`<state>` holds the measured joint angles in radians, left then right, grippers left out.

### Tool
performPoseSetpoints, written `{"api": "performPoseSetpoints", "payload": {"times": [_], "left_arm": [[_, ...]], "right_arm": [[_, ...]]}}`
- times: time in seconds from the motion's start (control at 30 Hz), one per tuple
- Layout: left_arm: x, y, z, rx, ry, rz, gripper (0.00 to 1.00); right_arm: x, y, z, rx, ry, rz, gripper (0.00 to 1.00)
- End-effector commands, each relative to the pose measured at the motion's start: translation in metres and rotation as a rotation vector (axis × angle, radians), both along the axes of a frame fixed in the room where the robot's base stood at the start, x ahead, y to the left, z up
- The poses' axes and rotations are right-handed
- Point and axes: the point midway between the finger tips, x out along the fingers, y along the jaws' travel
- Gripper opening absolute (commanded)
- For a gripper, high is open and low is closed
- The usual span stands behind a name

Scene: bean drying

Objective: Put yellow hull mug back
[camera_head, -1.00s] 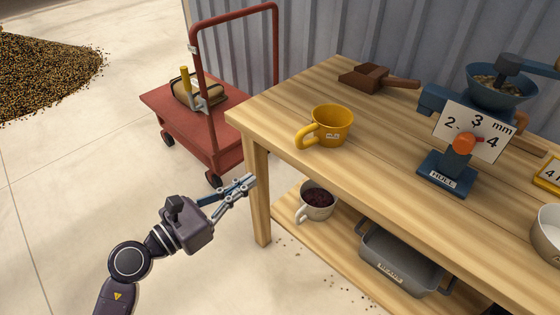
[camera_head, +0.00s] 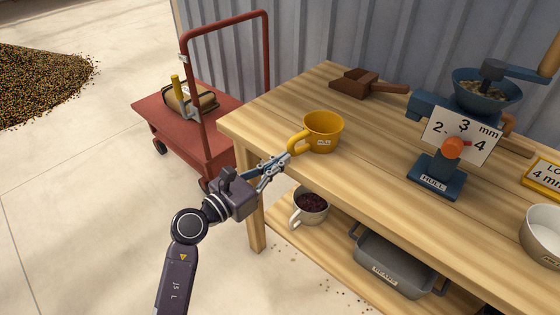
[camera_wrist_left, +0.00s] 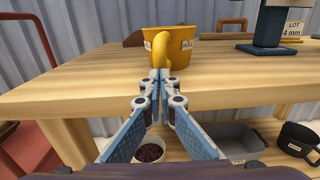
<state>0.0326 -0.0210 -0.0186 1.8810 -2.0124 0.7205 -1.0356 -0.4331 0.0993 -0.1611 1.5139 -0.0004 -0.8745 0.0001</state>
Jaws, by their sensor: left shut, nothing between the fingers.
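The yellow mug (camera_head: 323,132) stands upright on the wooden table near its left end, with a small label on its side and its handle toward my left gripper. It also shows in the left wrist view (camera_wrist_left: 178,44), straight ahead of the fingers. My left gripper (camera_head: 287,157) is shut and empty, with its fingertips at the table's front edge close to the mug's handle. In the left wrist view the fingertips (camera_wrist_left: 159,74) overlap the lower handle; I cannot tell whether they touch it. My right gripper is not in view.
The blue hull grinder (camera_head: 440,165) stands right of the mug on the table (camera_head: 350,172). A brown scoop (camera_head: 362,83) lies behind. A white mug of dark beans (camera_head: 310,208) and a grey bin (camera_head: 395,265) sit on the lower shelf. A red cart (camera_head: 200,137) stands left.

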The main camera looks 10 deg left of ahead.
Motion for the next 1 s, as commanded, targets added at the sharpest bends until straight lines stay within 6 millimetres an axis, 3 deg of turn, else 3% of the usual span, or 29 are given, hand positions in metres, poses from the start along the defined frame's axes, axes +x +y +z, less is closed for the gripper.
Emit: {"api": "performPoseSetpoints", "payload": {"times": [0.27,0.4,0.63,1.0], "left_arm": [[0.006,-0.005,0.001,-0.001,0.001,-0.002,0.0],[0.027,-0.021,0.003,-0.001,0.0,-0.003,0.0],[0.056,-0.043,0.001,-0.001,0.001,-0.001,0.0],[0.059,-0.046,0.0,-0.001,0.001,0.0,0.0]], "right_arm": [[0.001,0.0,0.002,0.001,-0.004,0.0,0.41],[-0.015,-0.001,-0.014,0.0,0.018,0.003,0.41],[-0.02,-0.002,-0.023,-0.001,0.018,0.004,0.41],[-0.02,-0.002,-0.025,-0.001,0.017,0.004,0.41]]}}
